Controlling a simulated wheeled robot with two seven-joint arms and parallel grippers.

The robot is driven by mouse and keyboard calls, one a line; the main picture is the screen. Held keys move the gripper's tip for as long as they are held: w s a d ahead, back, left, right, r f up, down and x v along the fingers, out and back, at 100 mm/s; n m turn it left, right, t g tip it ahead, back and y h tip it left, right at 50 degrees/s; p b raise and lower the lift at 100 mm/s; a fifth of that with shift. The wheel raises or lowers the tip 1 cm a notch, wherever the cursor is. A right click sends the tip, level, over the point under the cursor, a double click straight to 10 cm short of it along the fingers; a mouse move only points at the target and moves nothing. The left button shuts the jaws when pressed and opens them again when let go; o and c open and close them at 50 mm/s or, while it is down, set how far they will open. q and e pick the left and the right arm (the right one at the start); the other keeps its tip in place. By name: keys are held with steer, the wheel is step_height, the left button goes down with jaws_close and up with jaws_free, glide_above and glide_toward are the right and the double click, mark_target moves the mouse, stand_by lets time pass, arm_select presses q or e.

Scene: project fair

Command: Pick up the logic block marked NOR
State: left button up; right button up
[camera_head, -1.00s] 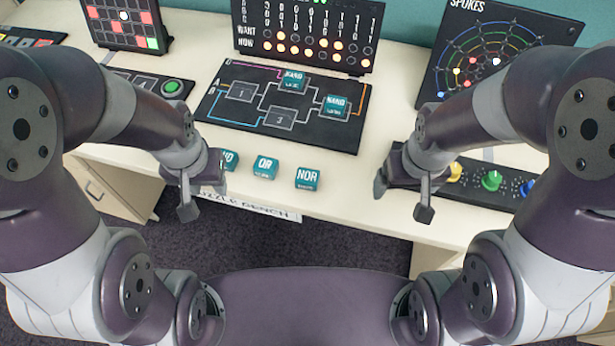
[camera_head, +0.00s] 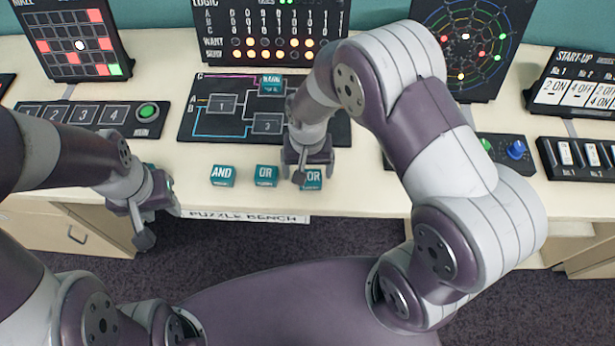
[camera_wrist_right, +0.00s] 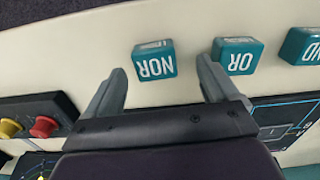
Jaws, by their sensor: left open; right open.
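The teal NOR block (camera_head: 311,179) sits on the bench near its front edge, partly hidden behind my right gripper in the head view. In the right wrist view the NOR block (camera_wrist_right: 154,60) lies just beyond and between the two open fingertips, not touched by them. My right gripper (camera_wrist_right: 160,82) is open and empty; in the head view the gripper (camera_head: 305,178) is over the block. My left gripper (camera_head: 152,222) is at the bench's front edge, far left of the NOR block, open and holding nothing that I can see.
The OR block (camera_head: 266,176) stands just left of the NOR block, and the AND block (camera_head: 223,176) further left. Behind them lies the black logic board (camera_head: 200,125) with a NAND block (camera_head: 271,86). A knob panel (camera_head: 500,150) is to the right.

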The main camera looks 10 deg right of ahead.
mark_target(310, 176)
steer(key=f, duration=0.2)
steer(key=d+f, duration=0.1)
steer(key=f, duration=0.1)
steer(key=shift+a, duration=0.2)
steer(key=c, duration=0.3)
steer(key=shift+d, duration=0.1)
steer(key=c, duration=0.8)
steer(key=shift+o, duration=0.2)
